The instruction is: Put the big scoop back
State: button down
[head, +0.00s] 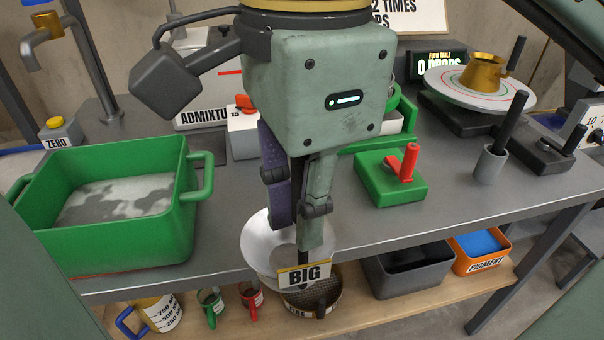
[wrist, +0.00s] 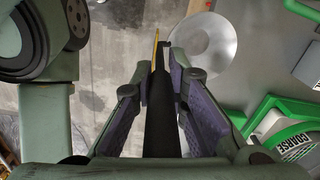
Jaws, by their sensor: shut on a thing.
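My gripper (head: 303,215) hangs at the front edge of the bench and is shut on the black handle of the big scoop. In the wrist view the handle (wrist: 161,118) runs lengthwise between the two fingers. A plate marked BIG (head: 303,274) shows just below the fingertips in the head view. A pale round bowl (head: 258,243) is right behind the fingers, overlapping the bench edge; it also shows in the wrist view (wrist: 205,42). It looks like the scoop's bowl, but its join with the handle is hidden.
A green tub (head: 110,245) stands on the bench at left. A green block with a red lever (head: 392,180) and a grey cup with a dark rod (head: 490,163) stand at right. The lower shelf holds jugs, a FINE sieve (head: 313,303), a dark bin (head: 408,275) and a pigment box (head: 482,250).

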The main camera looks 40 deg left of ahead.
jog(key=w+a+f+p, duration=0.3)
jog(key=w+a+f, duration=0.2)
jog(key=w+a, duration=0.6)
jog(key=shift+w+a, duration=0.15)
jog(key=shift+a, duration=0.1)
jog(key=shift+f, duration=0.2)
jog(key=c, duration=1.6)
grip_release()
jog(key=shift+r, duration=0.1)
notch_tip(320, 180, up, 12)
jog(key=p, duration=0.3)
jog(key=shift+d+r, duration=0.1)
jog(key=shift+r, duration=0.1)
